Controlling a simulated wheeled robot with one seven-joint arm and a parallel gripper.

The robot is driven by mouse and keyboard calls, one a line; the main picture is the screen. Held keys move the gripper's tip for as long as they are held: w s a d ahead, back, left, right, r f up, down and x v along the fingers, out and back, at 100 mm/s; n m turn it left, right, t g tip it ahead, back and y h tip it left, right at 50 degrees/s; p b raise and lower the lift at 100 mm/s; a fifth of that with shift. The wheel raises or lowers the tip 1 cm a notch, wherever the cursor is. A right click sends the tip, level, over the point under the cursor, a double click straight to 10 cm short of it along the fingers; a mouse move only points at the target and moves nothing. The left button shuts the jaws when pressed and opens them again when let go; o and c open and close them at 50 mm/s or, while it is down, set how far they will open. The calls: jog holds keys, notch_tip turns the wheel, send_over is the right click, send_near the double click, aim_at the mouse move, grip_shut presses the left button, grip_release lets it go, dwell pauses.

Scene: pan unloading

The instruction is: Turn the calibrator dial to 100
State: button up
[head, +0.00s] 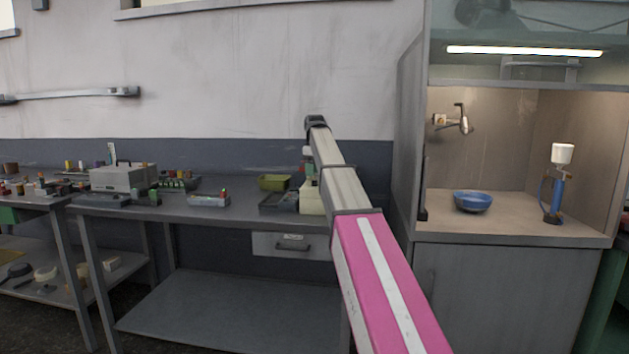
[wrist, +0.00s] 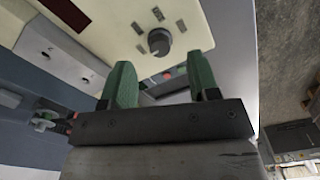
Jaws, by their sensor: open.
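The calibrator (wrist: 110,30) is a cream-coloured box with a dark round dial (wrist: 160,42) on its face. Several small dark marks surround the dial; their numbers are too small to read. In the wrist view my gripper (wrist: 165,85) is open, its two green fingers pointing toward the face. The dial lies beyond the fingertips, between them sideways, and nothing is held. In the head view the calibrator (head: 311,198) shows as a pale box on the bench, partly hidden behind my arm. My gripper is hidden there.
The grey bench (head: 240,212) carries a grey device (head: 118,178), an olive bin (head: 273,183) and a small tray (head: 209,200).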

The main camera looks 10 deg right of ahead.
aim_at(315, 183)
jog(key=shift+f, duration=1.95)
jog(key=shift+c, duration=0.3)
jog(key=c, duration=0.9)
jog(key=shift+o, duration=0.2)
jog(key=shift+m, duration=0.4)
jog(key=m, duration=0.5)
jog(key=shift+m, duration=0.3)
jog(key=m, duration=0.5)
jog(key=shift+m, duration=0.4)
